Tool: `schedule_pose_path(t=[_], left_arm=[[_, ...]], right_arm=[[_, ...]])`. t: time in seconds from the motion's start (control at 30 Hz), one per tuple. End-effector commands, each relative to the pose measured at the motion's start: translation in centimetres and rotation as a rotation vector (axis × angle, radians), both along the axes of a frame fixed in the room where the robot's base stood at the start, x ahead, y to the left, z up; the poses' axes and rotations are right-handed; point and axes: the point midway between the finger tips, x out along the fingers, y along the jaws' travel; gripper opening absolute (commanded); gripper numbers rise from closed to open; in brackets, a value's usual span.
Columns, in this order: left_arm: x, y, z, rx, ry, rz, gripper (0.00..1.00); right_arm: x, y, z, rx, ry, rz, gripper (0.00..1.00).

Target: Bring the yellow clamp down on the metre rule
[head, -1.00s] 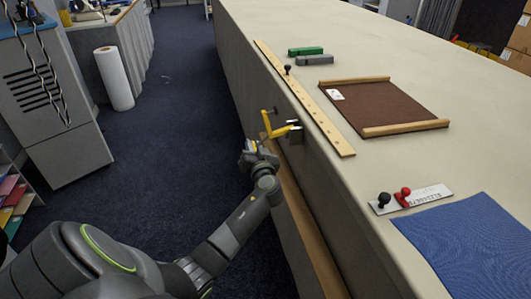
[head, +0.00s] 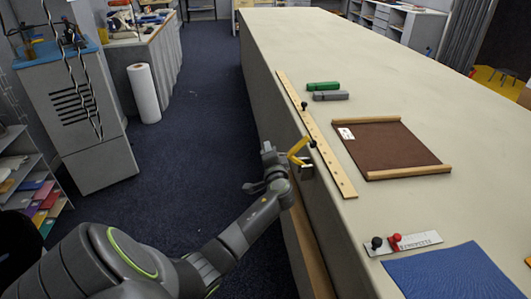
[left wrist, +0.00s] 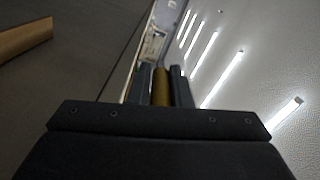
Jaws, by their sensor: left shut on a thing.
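The yellow clamp (head: 298,149) is at that table edge, beside the near half of the rule. Its yellow arm slants up to the right, and its dark tip (head: 313,144) appears over the rule; I cannot tell if it touches. My left gripper (head: 284,161) is at the clamp's near left side. In the left wrist view my left gripper (left wrist: 161,80) is shut on the clamp's yellow handle (left wrist: 161,92), which shows between the two fingers. My right gripper is not in view.
A small black knob (head: 304,105) stands on the rule farther along. Right of the rule are a green block (head: 322,86), a grey block (head: 331,95) and a brown board (head: 390,147). A white plate with knobs (head: 412,241) and a blue mat (head: 450,276) lie nearer.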

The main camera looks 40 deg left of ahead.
Motion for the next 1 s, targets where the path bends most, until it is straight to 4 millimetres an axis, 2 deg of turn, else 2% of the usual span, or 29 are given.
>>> schedule_pose_path(t=[0.03, 0.1, 0.5, 0.83, 1.0], left_arm=[[0.4, -0.3, 1.4, 0.029, 0.027, -0.004, 0.0], [0.8, -0.6, 2.2, 0.071, 0.077, -0.004, 0.0], [3.5, -2.9, 5.2, 0.314, 0.364, -0.003, 0.0], [5.6, -4.7, 6.1, 0.473, 0.552, -0.002, 0.0], [6.3, -5.4, 6.5, 0.478, 0.554, -0.003, 0.0]], right_arm=[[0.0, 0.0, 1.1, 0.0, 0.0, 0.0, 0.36], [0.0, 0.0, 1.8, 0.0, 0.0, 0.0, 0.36], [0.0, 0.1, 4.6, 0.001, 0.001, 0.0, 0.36], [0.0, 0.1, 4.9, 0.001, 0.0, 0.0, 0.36], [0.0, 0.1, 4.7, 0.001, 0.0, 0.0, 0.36]])
